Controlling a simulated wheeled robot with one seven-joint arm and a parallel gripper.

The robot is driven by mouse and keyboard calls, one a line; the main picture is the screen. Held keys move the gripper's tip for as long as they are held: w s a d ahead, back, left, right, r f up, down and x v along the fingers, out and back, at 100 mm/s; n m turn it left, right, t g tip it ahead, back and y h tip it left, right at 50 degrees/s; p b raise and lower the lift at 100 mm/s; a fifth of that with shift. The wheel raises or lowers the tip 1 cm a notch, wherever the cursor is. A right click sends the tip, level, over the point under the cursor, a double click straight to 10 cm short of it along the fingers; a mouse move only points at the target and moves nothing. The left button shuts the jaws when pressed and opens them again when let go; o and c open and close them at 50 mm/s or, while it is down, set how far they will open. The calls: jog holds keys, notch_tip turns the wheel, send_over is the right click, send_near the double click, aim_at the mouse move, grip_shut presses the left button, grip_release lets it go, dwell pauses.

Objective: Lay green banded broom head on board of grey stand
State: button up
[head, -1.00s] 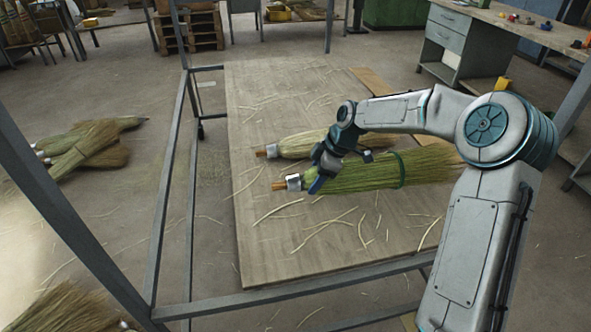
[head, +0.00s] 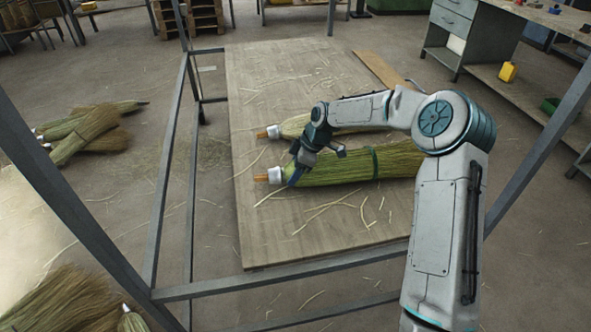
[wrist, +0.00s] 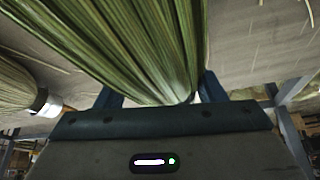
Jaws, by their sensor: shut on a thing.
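The green banded broom head (head: 343,167) has green bristles, a dark green band (head: 375,160), a white collar and an orange-brown handle stub at its left end. It lies level over the board (head: 262,224) of the grey stand (head: 290,287); I cannot tell whether it touches the board. My gripper (head: 293,174) is shut on it near the collar. In the wrist view its bristles (wrist: 150,45) run between my fingers and hide much of the board. The fingertips' contact with it is partly hidden.
A second, paler broom head (head: 298,124) lies on the board just behind, roughly parallel; it also shows in the wrist view (wrist: 15,88). Loose straws are scattered on the board. Stand posts rise at left and right. More brooms (head: 92,130) lie on the floor.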

jog(key=o, duration=1.4)
jog(key=shift+r, duration=0.1)
jog(key=p+v, duration=0.2)
jog(key=v, duration=1)
jog(key=s+d+r+m+h, duration=0.1)
jog(key=s+d+m, duration=0.4)
jog(key=s, duration=0.6)
jog(key=s+d+r+m+t+h, duration=0.1)
jog(key=s+d+m, duration=0.4)
jog(key=s, duration=0.6)
jog(key=s+d+r+m+h, duration=0.2)
jog(key=s+d+m, duration=0.3)
jog(key=s+m, duration=0.3)
jog(key=shift+s+d+r+h, duration=0.15)
jog(key=shift+s+r, duration=0.25)
jog(key=shift+s, duration=0.45)
jog(key=shift+s+r+h, duration=0.25)
jog(key=shift+s+r, duration=0.1)
jog(key=shift+s, duration=0.5)
